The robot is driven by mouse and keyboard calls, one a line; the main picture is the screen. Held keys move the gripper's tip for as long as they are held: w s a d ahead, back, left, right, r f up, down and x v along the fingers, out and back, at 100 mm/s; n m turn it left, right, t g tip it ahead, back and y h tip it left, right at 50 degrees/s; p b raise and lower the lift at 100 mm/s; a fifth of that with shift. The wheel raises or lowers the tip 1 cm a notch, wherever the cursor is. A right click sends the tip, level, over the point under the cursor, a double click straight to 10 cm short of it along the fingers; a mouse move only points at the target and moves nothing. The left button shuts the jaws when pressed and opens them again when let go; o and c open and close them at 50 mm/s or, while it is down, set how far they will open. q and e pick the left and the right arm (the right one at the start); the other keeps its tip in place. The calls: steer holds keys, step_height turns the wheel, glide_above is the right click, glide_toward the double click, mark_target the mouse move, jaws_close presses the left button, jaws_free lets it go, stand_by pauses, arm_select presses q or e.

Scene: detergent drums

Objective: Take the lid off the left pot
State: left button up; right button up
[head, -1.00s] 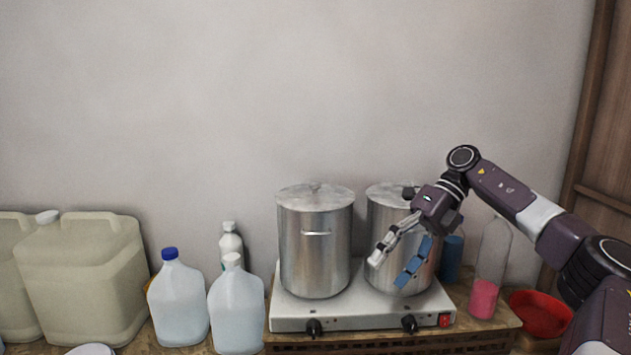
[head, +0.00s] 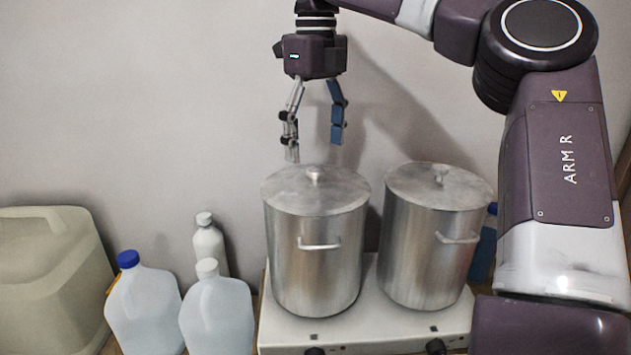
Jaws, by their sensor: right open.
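The left pot (head: 315,262) is a tall metal pot with a handle on its front, standing on the left side of a white hot plate. Its lid (head: 302,193) is on top, with a small knob (head: 315,175) in the middle. My right gripper (head: 314,148) is open and empty, pointing down just above the lid. Its fingers are spread to either side above the knob, and the fingertips look apart from the lid. My left gripper is not in view.
A second lidded pot (head: 428,250) stands close on the right of the hot plate (head: 385,325). White-capped and blue-capped jugs (head: 145,305), a white bottle (head: 209,245) and a large beige canister (head: 50,280) stand at left. My right arm hides the right side.

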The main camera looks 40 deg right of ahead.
mark_target(316, 169)
steer(key=shift+s+f, duration=0.2)
steer(key=shift+f, duration=0.3)
steer(key=f, duration=0.1)
steer(key=f+p, duration=0.1)
steer(key=f, duration=0.1)
steer(key=w+f+p, duration=0.1)
steer(key=shift+d+f, duration=0.2)
steer(key=shift+d, duration=0.05)
steer(key=shift+f, duration=0.2)
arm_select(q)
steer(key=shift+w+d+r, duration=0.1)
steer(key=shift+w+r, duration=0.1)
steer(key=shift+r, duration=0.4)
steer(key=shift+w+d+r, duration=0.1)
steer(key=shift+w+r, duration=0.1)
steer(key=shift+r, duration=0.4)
arm_select(e)
steer(key=shift+s, duration=0.1)
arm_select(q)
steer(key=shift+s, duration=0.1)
arm_select(e)
steer(key=shift+a, duration=0.1)
steer(key=shift+c, duration=0.7)
steer(key=c, duration=0.7)
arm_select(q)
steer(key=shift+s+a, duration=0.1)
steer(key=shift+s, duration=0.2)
arm_select(e)
jaws_close()
